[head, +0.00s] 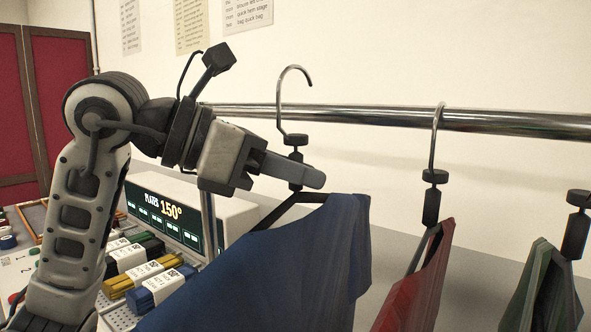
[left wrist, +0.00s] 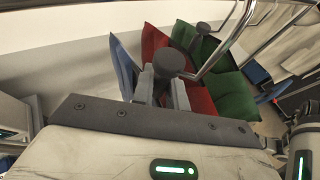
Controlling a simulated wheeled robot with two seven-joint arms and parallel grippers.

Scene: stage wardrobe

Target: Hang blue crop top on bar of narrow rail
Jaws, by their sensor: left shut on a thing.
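The blue crop top (head: 290,270) hangs from a dark hanger with a metal hook (head: 280,105). My left gripper (head: 296,172) is shut on the hanger's dark neck, just below the hook. The hook's stem crosses in front of the rail's metal bar (head: 360,115). Its curved top and free tip stand above the bar; I cannot tell whether the tip is over the bar or on the near side. In the left wrist view, the hanger's dark neck (left wrist: 170,63) stands between the fingers, with blue cloth (left wrist: 124,72) beside them. My right gripper is not in view.
A red garment (head: 418,285) hangs on the bar to the right, and a green garment (head: 545,295) hangs farther right. A bar stretch between blue and red is clear. Below left are a white box with a lit sign (head: 165,215) and several coloured bundles (head: 155,272).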

